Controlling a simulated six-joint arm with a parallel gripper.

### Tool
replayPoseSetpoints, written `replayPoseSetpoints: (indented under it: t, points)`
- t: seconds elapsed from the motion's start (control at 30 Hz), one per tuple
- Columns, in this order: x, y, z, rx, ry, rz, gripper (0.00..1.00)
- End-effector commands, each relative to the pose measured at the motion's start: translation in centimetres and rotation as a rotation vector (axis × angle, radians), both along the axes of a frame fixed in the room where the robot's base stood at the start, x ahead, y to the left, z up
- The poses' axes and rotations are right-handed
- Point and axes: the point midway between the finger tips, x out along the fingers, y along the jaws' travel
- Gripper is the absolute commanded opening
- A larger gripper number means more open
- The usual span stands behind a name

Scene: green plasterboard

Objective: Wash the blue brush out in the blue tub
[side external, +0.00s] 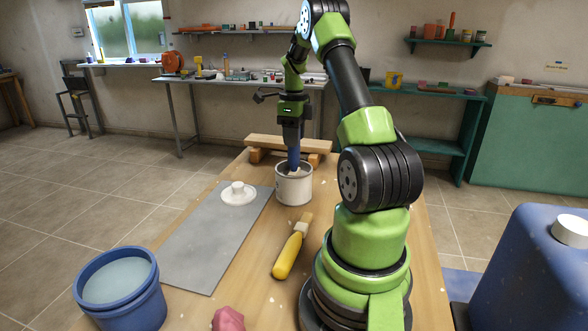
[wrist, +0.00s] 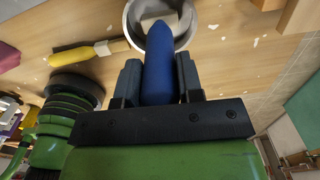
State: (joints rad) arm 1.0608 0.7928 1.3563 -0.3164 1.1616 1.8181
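My gripper (side external: 292,147) points down over the white pot (side external: 293,190) and is shut on the blue brush (side external: 293,160). The brush's blue handle also shows between both fingers in the wrist view (wrist: 160,70). Its lower end is inside the pot, which shows as a round rim in the wrist view (wrist: 128,24); the bristles are hidden. The blue tub (side external: 135,305), holding pale water (side external: 118,280), stands at the table's front left, well away from the gripper.
A yellow brush (side external: 289,254) lies between the pot and my base. A grey sheet (side external: 210,240) with a white knobbed disc (side external: 238,196) lies left of the pot. A wooden rest (side external: 288,144) stands behind. A pink lump (side external: 228,319) sits at the front edge.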

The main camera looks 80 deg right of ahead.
Motion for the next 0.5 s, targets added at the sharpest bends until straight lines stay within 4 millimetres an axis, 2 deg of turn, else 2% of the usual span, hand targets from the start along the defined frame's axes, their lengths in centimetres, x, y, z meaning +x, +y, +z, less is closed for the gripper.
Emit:
replayPoseSetpoints:
  t: [0.03, 0.13, 0.37, 0.5]
  points:
    - [0.0, 0.0, 0.0, 0.000, 0.000, 0.000, 0.22]
    - [0.0, 0.0, 0.0, 0.000, 0.000, 0.000, 0.00]
    - [0.0, 0.0, 0.1, -0.001, -0.001, 0.000, 0.00]
    - [0.1, -0.1, 1.5, -0.003, -0.003, -0.001, 0.00]
